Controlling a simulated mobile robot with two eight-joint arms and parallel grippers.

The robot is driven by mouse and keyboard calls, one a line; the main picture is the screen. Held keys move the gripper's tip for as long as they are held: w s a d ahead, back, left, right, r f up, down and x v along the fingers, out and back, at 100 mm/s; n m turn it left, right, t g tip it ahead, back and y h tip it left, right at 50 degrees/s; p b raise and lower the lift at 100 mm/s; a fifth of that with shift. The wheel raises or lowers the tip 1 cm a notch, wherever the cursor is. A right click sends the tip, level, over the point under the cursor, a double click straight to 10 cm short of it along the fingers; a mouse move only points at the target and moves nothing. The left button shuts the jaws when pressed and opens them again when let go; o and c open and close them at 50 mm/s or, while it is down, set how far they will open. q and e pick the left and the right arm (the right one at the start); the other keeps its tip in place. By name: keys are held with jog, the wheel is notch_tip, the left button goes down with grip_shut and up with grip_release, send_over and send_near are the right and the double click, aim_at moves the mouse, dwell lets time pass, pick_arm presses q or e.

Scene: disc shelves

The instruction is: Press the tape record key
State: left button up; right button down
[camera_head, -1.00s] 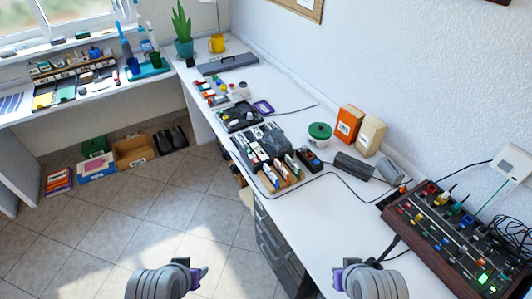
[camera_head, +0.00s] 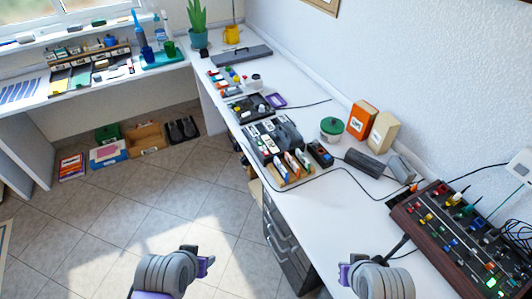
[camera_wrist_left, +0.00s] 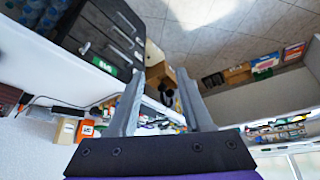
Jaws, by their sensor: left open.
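A dark device with pale parts on it (camera_head: 272,138), possibly the tape recorder, sits mid-desk on the long white desk. A separate record key is too small to make out. A mixer-like panel with coloured knobs and lit buttons (camera_head: 455,235) lies at the near right end; I cannot tell whether it holds the key. My left gripper (camera_head: 206,264) is over the floor, left of the desk and apart from everything on it. The left wrist view shows its jaws (camera_wrist_left: 162,98) open and empty. My right gripper (camera_head: 346,274) is over the near desk edge; its jaw opening is unclear.
Small cartons stand before the device, with a black cable (camera_head: 345,172) around them. Drawers (camera_head: 279,238) are under the desk. The tiled floor at left is mostly clear.

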pick_arm(q)
grip_shut()
dwell(1.6)
